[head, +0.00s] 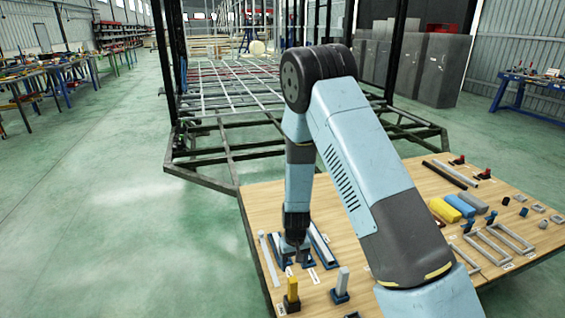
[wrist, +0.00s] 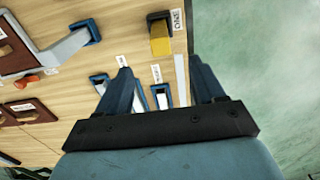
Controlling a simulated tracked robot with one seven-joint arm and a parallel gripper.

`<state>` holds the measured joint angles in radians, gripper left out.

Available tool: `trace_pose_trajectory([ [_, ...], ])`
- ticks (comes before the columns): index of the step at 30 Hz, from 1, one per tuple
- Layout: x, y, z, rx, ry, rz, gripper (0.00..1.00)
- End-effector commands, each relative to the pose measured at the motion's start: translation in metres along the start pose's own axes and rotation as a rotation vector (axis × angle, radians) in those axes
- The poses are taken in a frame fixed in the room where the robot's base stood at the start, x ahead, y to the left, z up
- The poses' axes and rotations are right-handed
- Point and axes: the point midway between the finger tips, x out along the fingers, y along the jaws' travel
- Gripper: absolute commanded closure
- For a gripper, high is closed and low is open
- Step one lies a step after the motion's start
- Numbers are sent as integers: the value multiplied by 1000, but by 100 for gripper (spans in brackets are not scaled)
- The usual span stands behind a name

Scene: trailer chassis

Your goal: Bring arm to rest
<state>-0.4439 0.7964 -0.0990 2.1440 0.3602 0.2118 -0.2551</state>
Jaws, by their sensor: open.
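My arm reaches out over the wooden workbench (head: 390,215). My gripper (head: 296,252) points down near the bench's left side, low above blue holders with grey bars (head: 322,250). In the wrist view my gripper (wrist: 160,70) has its two dark blue fingers spread apart, with nothing held between them. Blue holders and a pale strip (wrist: 181,80) show on the bench between and beyond the fingers. Whether the fingertips touch any holder is hard to tell.
A yellow block (head: 293,289) and a grey block (head: 343,280) stand in dark holders at the bench's front. Yellow, blue and grey blocks (head: 459,206) and grey frames (head: 486,246) lie right. The trailer chassis (head: 225,150) stands behind. Green floor is clear at left.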

Motion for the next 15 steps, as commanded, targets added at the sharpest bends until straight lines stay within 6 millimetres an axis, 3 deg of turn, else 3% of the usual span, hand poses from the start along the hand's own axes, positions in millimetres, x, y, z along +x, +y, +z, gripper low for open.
trace_pose_trajectory([
  [8, -82, 13, -9, 31, 59, -37, 32],
  [15, -162, 29, -2, 57, 112, -65, 32],
])
